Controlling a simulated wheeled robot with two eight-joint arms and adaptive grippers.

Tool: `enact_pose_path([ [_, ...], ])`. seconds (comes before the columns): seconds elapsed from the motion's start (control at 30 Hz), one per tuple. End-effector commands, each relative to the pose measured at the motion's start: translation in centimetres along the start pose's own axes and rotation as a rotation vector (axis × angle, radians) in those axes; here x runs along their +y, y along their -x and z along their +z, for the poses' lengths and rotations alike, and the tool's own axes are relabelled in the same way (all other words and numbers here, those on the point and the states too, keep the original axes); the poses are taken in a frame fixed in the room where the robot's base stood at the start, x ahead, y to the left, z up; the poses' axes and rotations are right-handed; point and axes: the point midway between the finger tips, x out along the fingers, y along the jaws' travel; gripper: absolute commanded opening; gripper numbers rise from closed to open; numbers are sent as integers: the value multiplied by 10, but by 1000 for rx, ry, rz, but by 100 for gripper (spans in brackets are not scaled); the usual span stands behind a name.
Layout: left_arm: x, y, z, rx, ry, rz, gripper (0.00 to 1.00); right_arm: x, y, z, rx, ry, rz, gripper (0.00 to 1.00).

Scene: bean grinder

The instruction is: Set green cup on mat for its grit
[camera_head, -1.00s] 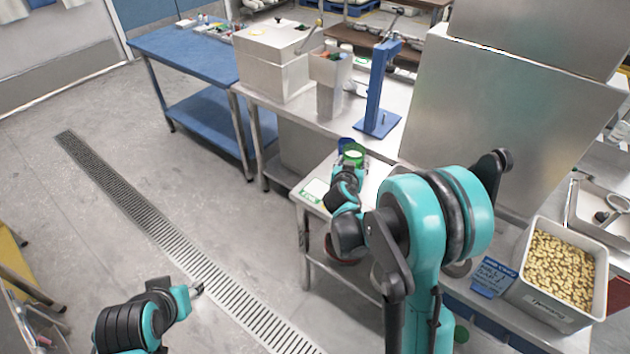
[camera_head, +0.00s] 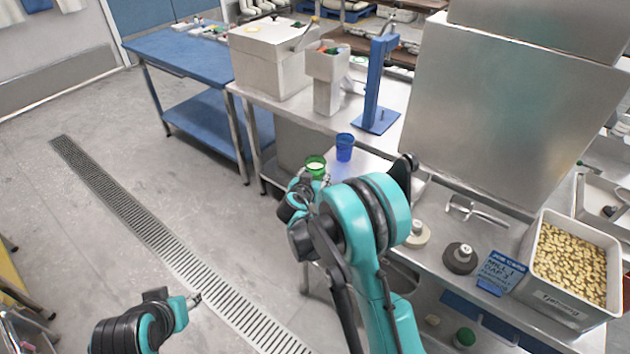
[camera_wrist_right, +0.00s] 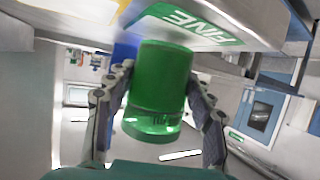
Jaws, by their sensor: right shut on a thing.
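The green cup (camera_head: 315,166) is held in my right gripper (camera_head: 306,180), above the left end of the low steel table. In the right wrist view the green cup (camera_wrist_right: 160,90) is between both fingers of the gripper (camera_wrist_right: 158,112). The white mat with a green band lettered FINE (camera_wrist_right: 195,30) shows beyond the cup in that view. The cup overlaps the mat there, and I cannot tell whether they touch. In the head view my arm hides the mat. My left gripper (camera_head: 193,301) is over the floor at lower left, its jaws too small to judge.
A blue cup (camera_head: 344,148) stands on the table just right of the green cup. A blue stand (camera_head: 376,95) and a grey bin (camera_head: 327,80) are behind. A bean tray (camera_head: 565,265) and a blue sign (camera_head: 499,270) are at right. Open floor lies left.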

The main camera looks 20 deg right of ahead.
Motion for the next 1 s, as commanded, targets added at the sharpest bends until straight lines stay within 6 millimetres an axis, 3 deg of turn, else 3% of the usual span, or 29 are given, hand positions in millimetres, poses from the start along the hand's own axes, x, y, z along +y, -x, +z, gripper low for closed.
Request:
enact_pose_path([
  [0.03, 0, -5, 4, 0, 0, 0, 40, 0, -4, 9, 0, 0, 0, 25],
  [0.4, 0, -3, 2, 0, 0, 0, 40, 0, -4, 10, 0, 0, 0, 25],
  [0.43, 0, -3, 2, 0, 0, 0, 40, 0, -4, 10, 0, 0, 0, 56],
  [0.5, 0, -4, 2, 0, 0, 0, 40, 0, -4, 10, 0, 0, 0, 74],
  [0.87, 0, -4, 2, 0, 0, 0, 40, 0, -3, 8, 0, 0, 0, 74],
  [1.0, 0, 3, -2, 0, 0, 0, 40, 0, 14, 5, 1, 2, -2, 74],
])
